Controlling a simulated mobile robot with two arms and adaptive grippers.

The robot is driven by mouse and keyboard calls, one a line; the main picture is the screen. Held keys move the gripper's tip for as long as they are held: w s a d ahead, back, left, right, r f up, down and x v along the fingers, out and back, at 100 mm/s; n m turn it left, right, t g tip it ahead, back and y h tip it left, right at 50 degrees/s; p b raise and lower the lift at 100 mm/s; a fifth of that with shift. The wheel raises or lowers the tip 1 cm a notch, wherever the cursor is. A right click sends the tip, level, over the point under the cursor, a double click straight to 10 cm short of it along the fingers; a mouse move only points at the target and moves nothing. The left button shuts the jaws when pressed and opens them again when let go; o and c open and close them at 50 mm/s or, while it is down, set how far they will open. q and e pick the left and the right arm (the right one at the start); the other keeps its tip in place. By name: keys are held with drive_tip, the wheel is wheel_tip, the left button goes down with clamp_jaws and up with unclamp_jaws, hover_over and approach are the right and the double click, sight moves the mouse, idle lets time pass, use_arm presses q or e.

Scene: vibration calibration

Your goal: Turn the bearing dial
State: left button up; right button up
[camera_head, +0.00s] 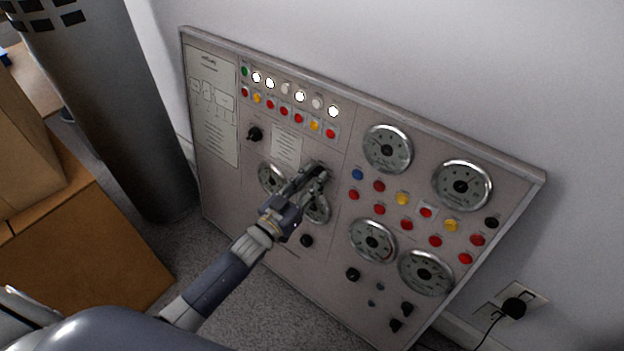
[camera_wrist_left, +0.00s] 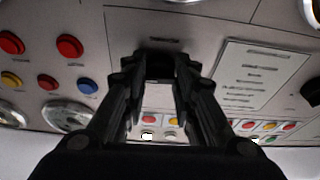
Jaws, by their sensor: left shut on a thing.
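The grey control panel (camera_head: 225,195) leans against the wall. My left gripper (camera_head: 318,172) reaches its middle, between the white text label and the right-hand gauges. In the left wrist view the gripper's fingers (camera_wrist_left: 160,62) are closed around a dark knob-like part, taken as the bearing dial, on the panel face. The fingers cover most of it, so its pointer and angle cannot be read. A small dark label (camera_wrist_left: 165,41) sits beside the fingertips. My right gripper is in neither view.
Round gauges (camera_head: 387,149) and coloured buttons (camera_head: 402,199) fill the panel's right side. A black knob (camera_head: 255,134) is left of the label sheet (camera_head: 286,145). Indicator lights (camera_head: 300,97) line the top. Cardboard boxes (camera_head: 80,250) and a dark column (camera_head: 115,110) stand left.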

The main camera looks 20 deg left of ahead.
use_arm(q)
drive_tip(key=shift+m, duration=0.4)
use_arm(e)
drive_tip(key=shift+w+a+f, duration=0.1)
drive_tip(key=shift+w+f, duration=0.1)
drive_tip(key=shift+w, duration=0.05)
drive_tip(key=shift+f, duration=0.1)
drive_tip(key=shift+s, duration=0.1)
use_arm(q)
drive_tip(key=o, duration=1.1)
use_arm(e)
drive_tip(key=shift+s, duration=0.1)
use_arm(q)
drive_tip(key=v, duration=1.2)
drive_tip(key=shift+a+r, duration=0.1)
drive_tip(key=shift+a, duration=0.05)
